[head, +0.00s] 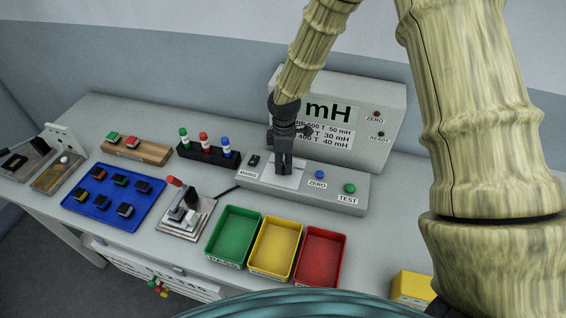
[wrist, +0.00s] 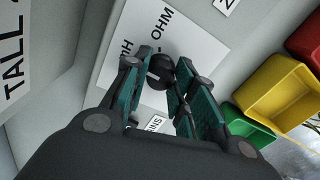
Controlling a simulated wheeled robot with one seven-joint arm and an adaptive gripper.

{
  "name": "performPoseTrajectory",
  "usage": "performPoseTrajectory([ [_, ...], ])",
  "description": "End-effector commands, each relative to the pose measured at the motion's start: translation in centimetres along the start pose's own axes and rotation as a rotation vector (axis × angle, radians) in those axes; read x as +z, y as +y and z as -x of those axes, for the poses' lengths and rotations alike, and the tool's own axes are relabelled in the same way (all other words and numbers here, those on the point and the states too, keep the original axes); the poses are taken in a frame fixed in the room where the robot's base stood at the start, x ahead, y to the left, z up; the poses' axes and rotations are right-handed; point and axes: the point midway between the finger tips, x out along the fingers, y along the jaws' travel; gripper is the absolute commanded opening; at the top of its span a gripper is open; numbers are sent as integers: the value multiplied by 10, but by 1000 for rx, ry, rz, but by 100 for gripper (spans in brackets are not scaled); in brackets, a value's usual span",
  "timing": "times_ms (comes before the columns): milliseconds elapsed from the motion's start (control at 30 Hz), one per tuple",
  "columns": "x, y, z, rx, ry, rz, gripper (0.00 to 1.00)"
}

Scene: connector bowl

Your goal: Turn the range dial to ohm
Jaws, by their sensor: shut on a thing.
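The range dial (wrist: 159,72) is a small black round knob on a white label plate (wrist: 190,50) in the wrist view. The plate carries an OHM legend and another legend partly hidden by a finger. My gripper (wrist: 162,80) has its fingers on either side of the dial. In the head view my gripper (head: 283,168) points down onto the white plate (head: 290,180) of the grey control panel (head: 220,182) and hides the dial. The meter display (head: 333,110) reads mH. I cannot tell exactly where the dial's pointer is.
Blue ZERO (head: 319,174) and green TEST (head: 350,188) buttons sit right of my gripper; a black switch (head: 254,160) is left. Green (head: 232,262), yellow (head: 272,272) and red (head: 318,284) bins stand in front. A marker rack (head: 190,151) stands left.

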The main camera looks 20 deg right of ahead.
Motion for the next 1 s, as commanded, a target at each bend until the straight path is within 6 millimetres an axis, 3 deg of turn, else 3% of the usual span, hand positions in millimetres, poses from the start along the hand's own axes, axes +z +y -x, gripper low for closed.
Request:
performPoseTrajectory([
  [267,1,3,1,6,8,-155,2],
  [1000,2,3,2,7,40,-814,2],
])
